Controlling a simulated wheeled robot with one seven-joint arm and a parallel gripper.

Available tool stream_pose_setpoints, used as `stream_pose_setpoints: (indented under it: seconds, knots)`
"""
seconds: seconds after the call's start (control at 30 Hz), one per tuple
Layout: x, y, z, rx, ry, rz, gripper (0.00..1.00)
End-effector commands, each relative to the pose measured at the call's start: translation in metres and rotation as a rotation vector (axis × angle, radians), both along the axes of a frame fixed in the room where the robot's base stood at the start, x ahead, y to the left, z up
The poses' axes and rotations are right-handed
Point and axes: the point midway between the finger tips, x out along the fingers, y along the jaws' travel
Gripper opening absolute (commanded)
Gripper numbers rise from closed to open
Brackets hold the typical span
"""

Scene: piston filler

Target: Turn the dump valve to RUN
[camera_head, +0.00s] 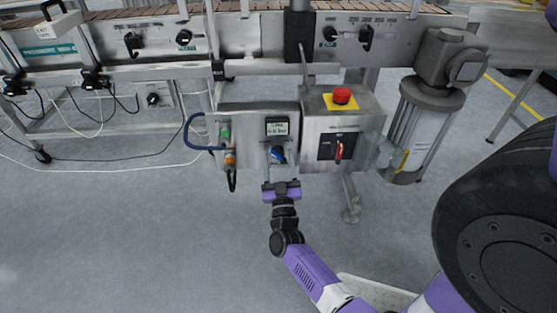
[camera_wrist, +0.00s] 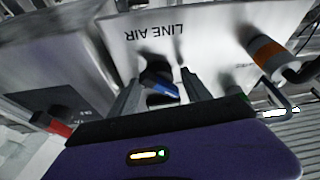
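The dump valve is likely the blue-handled valve (camera_head: 278,154) on the front of the grey air box (camera_head: 256,118), below a small display. In the wrist view its blue handle (camera_wrist: 160,86) lies slanted on a dark body, under upside-down "LINE AIR" lettering. No RUN mark is readable. My gripper (camera_head: 280,169) is right in front of the valve. In the wrist view my gripper (camera_wrist: 160,92) has its two fingers apart, one on each side of the handle. A gap seems to show on both sides; contact cannot be made out.
Right of the valve stands a steel box (camera_head: 325,113) with a red emergency button (camera_head: 342,96) and a red-handled switch (camera_head: 339,152). Left of it are green and orange fittings (camera_head: 228,146) with a blue hose (camera_head: 188,134). The conveyor frame runs above.

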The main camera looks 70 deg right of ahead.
Motion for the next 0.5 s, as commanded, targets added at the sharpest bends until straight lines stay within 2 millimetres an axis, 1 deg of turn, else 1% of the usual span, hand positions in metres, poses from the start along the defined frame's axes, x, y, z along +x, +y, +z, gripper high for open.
stream_pose_setpoints:
  seconds: [0.03, 0.17, 0.2, 0.27, 0.5]
  knots:
    - [0.0, 0.0001, 0.0, 0.0, 0.0, 0.0, 0.45]
    - [0.0001, 0.0002, -0.0001, 0.0, 0.0, 0.0, 0.19]
    - [0.0001, 0.0003, -0.0002, 0.0, 0.0, 0.0, 0.11]
    - [-0.0001, 0.0001, -0.0004, 0.001, 0.0, 0.0, 0.0]
    - [-0.0003, 0.0001, -0.001, 0.006, -0.009, 0.0, 0.0]
